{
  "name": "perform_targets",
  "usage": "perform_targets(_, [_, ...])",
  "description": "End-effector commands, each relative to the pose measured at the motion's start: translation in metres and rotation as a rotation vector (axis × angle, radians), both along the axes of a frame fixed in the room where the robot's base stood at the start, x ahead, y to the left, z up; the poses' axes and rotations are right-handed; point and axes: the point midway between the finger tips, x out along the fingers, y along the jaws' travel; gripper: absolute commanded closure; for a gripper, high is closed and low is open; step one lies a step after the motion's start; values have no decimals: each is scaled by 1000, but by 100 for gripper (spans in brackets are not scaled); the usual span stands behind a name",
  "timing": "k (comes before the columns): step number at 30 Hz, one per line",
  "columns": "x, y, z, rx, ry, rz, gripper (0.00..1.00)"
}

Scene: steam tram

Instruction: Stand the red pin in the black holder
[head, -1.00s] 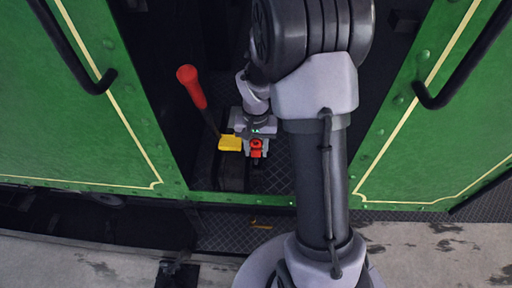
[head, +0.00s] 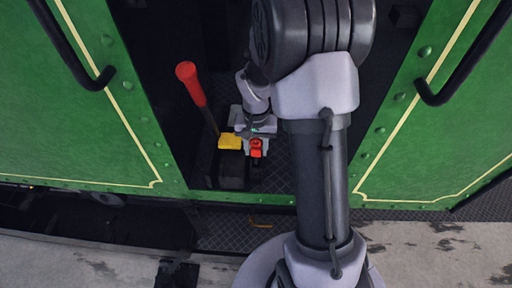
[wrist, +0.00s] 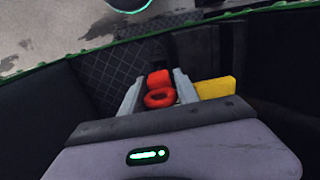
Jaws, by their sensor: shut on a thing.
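My gripper (head: 257,146) is shut on the red pin (head: 256,152), low inside the tram's dark doorway. In the wrist view the pin (wrist: 160,88) shows a red ring and a red block between the two pale fingers (wrist: 158,92); its lower end is hidden. A black block (head: 231,175) stands just left of the gripper in the head view, and it also shows in the wrist view (wrist: 198,50). I cannot tell for sure whether it is the black holder, or whether the pin touches anything below.
A yellow piece (head: 230,142) lies close left of my gripper. A lever with a red handle (head: 191,86) leans behind it. Green panels (head: 75,130) with black handrails flank the doorway. Patterned floor (head: 278,172) is clear to the gripper's right.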

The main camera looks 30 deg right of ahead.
Motion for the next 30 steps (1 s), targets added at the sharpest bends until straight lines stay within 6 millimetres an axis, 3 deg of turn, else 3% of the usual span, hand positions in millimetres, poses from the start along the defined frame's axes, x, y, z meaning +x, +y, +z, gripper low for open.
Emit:
perform_targets(14, [0, 0, -1, -1, -1, 0, 100])
perform_targets(30, [0, 0, -17, 0, 0, 0, 100])
